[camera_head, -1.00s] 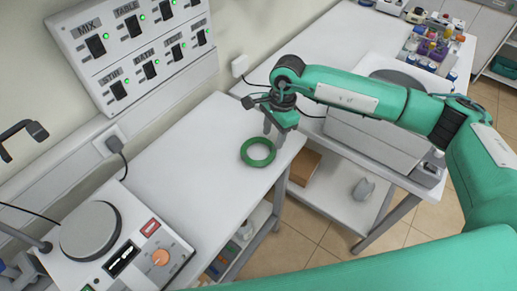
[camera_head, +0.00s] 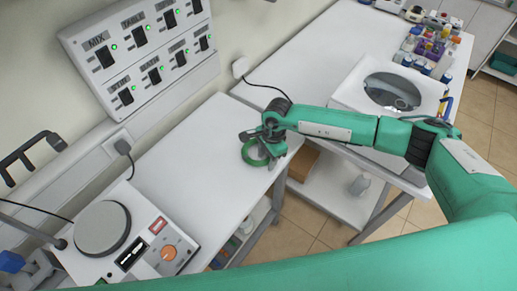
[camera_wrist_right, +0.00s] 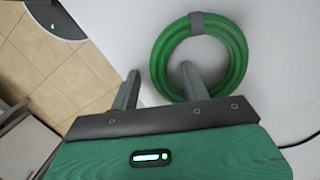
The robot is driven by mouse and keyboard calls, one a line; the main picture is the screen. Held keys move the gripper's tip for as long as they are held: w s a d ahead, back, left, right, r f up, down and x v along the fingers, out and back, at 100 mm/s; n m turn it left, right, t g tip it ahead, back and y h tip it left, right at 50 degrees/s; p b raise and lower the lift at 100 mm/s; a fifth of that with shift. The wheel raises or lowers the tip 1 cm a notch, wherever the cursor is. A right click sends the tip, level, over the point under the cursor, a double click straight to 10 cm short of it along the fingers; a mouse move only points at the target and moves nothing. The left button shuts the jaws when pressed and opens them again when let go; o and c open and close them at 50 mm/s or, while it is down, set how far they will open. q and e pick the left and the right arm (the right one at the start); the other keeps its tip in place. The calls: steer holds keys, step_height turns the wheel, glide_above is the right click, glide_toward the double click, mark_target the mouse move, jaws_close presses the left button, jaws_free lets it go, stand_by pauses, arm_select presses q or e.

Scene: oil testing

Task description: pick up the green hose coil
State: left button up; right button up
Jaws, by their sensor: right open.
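The green hose coil (camera_head: 250,151) lies flat on the white table, near its right edge. It shows as a ring with a grey band in the right wrist view (camera_wrist_right: 158,56). My right gripper (camera_head: 269,160) is low over the coil's right side and hides part of it in the head view. In the right wrist view its two fingers (camera_wrist_right: 160,80) are apart: one is outside the ring on the left, the other overlaps the ring's lower inner part. No part of the coil is lifted. My left gripper is not in view.
A hotplate stirrer (camera_head: 160,249) stands on the table at front left. A switch panel (camera_head: 130,62) is on the wall. A second bench (camera_head: 290,72) at right carries a white bath unit (camera_head: 345,95) and several bottles. The table between hotplate and coil is clear.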

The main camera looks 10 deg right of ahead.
jaws_close()
steer(key=shift+r+b, duration=0.3)
steer(key=shift+r, duration=0.2)
step_height(320, 180, up, 19)
steer(key=b, duration=0.6)
